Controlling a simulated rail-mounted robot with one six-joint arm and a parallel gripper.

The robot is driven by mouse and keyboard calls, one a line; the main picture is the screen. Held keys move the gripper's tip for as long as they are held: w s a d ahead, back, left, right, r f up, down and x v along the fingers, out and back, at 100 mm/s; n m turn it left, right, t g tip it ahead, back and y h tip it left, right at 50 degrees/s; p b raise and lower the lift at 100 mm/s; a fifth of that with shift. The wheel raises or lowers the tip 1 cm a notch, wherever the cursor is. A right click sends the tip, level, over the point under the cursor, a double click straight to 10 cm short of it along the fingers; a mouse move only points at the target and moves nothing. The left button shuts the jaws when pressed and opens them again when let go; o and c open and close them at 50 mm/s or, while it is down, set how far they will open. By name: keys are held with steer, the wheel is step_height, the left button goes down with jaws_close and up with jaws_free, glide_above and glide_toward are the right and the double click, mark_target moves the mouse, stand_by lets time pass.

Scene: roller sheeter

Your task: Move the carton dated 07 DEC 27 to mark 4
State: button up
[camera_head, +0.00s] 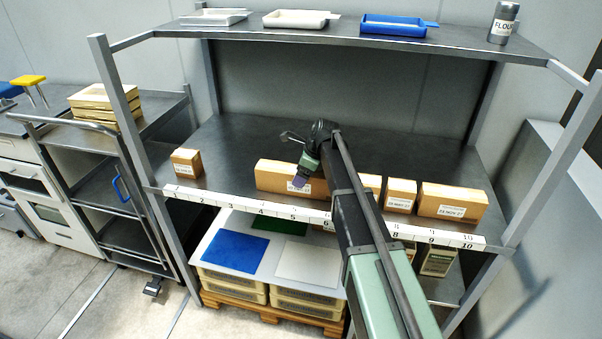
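Brown cartons stand in a row on the middle shelf. A long one (273,174) stands behind marks 4 to 6. Another carton (371,184) is partly hidden by my arm. A small one (401,194) and a long one (453,201) stand to the right. The labels are too small to read surely, so I cannot tell which says 07 DEC 27. Mark 4 (261,209) is on the white front strip. My gripper (299,183) points down at the long middle carton's label; its finger opening and any contact are unclear.
The steel shelf (228,145) is bare between the left carton and the long middle one, and behind the row. Posts (137,135) and an upper shelf (350,34) with trays and a flour tin (503,23) frame it. Bins (235,285) stand below.

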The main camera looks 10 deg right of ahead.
steer(key=p+v, duration=0.9)
steer(key=v, duration=0.2)
steer(key=shift+r, duration=0.1)
steer(key=shift+s, duration=0.1)
steer(key=s+a+f+n+g+h, duration=0.1)
steer(key=s+a+n+h, duration=0.1)
steer(key=s+n, duration=0.9)
steer(key=s+a+n+h, duration=0.2)
steer(key=s+n, duration=1)
steer(key=s, duration=0.6)
steer(key=shift+s+f+g, duration=0.35)
steer(key=shift+g, duration=0.05)
